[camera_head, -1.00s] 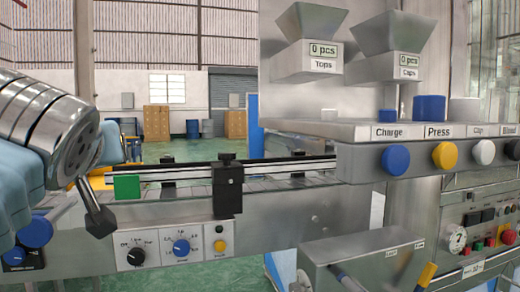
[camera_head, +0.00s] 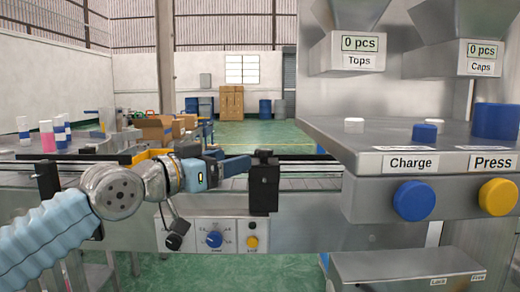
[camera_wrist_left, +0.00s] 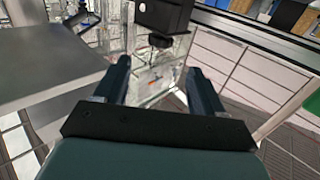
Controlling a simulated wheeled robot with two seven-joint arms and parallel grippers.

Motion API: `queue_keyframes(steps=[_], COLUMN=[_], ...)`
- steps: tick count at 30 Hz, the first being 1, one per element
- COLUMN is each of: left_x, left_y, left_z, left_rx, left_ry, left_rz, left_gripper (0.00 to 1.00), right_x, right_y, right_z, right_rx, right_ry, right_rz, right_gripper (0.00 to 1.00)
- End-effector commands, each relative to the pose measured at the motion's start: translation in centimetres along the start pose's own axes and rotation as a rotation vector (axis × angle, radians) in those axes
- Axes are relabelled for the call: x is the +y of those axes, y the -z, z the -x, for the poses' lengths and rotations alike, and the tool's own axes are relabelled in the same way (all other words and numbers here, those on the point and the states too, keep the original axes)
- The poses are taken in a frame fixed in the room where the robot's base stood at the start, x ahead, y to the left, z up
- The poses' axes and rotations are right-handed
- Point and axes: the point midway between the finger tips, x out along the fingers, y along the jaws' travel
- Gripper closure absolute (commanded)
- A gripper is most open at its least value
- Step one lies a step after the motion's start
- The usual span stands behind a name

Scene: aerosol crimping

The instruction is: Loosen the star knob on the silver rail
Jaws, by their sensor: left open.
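The silver rail (camera_head: 310,158) runs along the conveyor's far side. A black clamp block (camera_head: 264,188) sits on it with a dark knob (camera_head: 263,154) on top. The block shows at the top of the left wrist view (camera_wrist_left: 165,15), with a small dark knob-like part (camera_wrist_left: 160,41) beside it. My left gripper (camera_head: 243,163) is left of the block, at about knob height, pointing toward it. In the left wrist view its two fingers (camera_wrist_left: 158,68) are apart with nothing between them. Contact with the knob is not visible. My right gripper is not in view.
A steel housing with a blue Charge button (camera_head: 414,200) and yellow Press button (camera_head: 498,197) stands to the right. A dial panel (camera_head: 213,237) is below the rail. A green part (camera_wrist_left: 309,112) shows at the left wrist view's right edge.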

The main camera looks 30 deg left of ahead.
Motion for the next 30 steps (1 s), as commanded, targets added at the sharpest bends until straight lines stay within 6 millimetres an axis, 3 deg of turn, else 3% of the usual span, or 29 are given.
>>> queue_keyframes(steps=[6, 13, 18, 26, 30], left_x=[0.2, 0.1, 0.0, 0.0, 0.0], left_y=[0.3, 0.3, 0.1, 0.1, 0.1], left_z=[-5.3, -9.0, -10.0, -10.1, -10.1], left_rx=[-0.002, 0.0, 0.0, 0.001, 0.0], left_ry=[-0.003, -0.002, 0.001, 0.001, 0.001], left_rz=[-0.002, 0.0, 0.0, 0.0, 0.0], left_gripper=[0.3, 0.3, 0.3, 0.3, 0.52], right_x=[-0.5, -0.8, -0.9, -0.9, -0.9], right_y=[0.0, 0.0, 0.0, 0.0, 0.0], right_z=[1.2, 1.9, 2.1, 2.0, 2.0], right_rx=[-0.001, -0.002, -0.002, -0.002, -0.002], right_ry=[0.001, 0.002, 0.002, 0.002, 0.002], right_rz=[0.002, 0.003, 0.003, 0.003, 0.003], right_gripper=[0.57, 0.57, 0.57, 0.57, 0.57])
